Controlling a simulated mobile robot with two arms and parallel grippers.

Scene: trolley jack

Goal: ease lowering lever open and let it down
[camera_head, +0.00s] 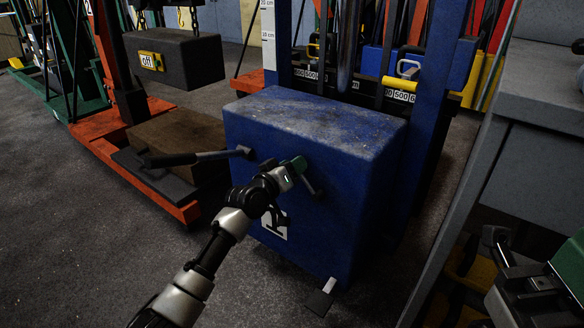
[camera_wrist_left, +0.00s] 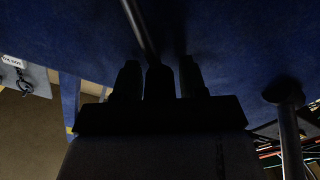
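The blue jack block (camera_head: 315,125) stands on the floor in front of a blue upright frame. A long lever with a dark grip (camera_head: 175,159) sticks out to the left from its front face. A shorter rod lever (camera_head: 313,187) sits on the front face to the right. My left gripper (camera_head: 298,166) is at this shorter lever, close to the face. In the left wrist view its two dark fingers (camera_wrist_left: 159,80) stand apart, with a rod (camera_wrist_left: 138,25) and a dark grip end between them. Shadow hides whether they press on it. My right gripper is not in view.
A small pedal (camera_head: 321,297) juts out low at the block's front. An orange frame (camera_head: 150,165) with a brown block (camera_head: 178,138) and a hanging dark weight (camera_head: 175,58) is at left. A grey bench (camera_head: 545,95) stands at right. The floor at front left is clear.

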